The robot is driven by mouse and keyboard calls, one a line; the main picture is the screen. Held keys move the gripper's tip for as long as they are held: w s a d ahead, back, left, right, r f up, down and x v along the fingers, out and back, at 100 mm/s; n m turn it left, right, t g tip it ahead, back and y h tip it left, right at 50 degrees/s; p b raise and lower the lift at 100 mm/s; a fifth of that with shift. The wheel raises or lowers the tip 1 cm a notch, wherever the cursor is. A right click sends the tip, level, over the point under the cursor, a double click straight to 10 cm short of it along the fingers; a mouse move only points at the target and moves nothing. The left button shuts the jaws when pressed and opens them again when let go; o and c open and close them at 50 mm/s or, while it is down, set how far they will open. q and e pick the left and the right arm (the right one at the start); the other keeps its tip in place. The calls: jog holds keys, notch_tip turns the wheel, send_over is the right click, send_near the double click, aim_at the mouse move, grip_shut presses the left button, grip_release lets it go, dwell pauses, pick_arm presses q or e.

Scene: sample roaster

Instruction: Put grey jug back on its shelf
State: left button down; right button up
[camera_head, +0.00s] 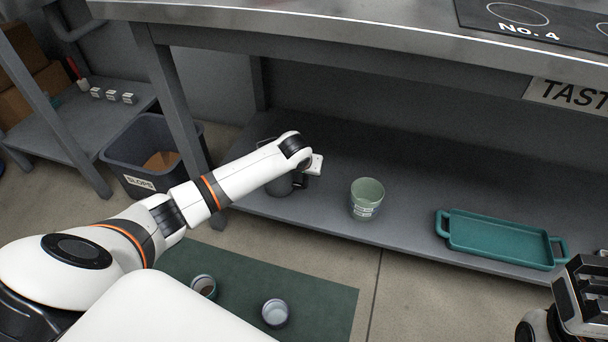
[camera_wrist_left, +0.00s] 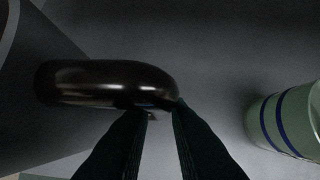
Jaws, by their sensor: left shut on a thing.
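The grey jug (camera_head: 282,187) is on the lower shelf under the counter, partly hidden behind my left wrist. It looks upright; whether its base touches the shelf is hard to tell. In the left wrist view, its dark, glossy handle (camera_wrist_left: 105,82) reaches in from the left. My left gripper (camera_wrist_left: 160,112) has its fingers close together at the right end of the handle, shut on it. In the head view the left fingers are mostly hidden by the wrist. My right gripper (camera_head: 580,290) is at the lower right edge, away from the jug; its finger gap is unclear.
On the lower shelf (camera_head: 330,222), a pale green cup (camera_head: 367,198) stands right of the jug, also in the left wrist view (camera_wrist_left: 288,122). A teal tray (camera_head: 500,240) lies farther right. Two small cups (camera_head: 275,312) stand on a green mat (camera_head: 335,305). A slops bin (camera_head: 150,185) is left.

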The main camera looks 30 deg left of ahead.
pick_arm(q)
jog(key=shift+w, duration=0.1)
jog(key=shift+f, duration=0.15)
jog(key=c, duration=1.4)
grip_release()
jog(key=shift+f, duration=0.1)
jog(key=shift+o, duration=0.2)
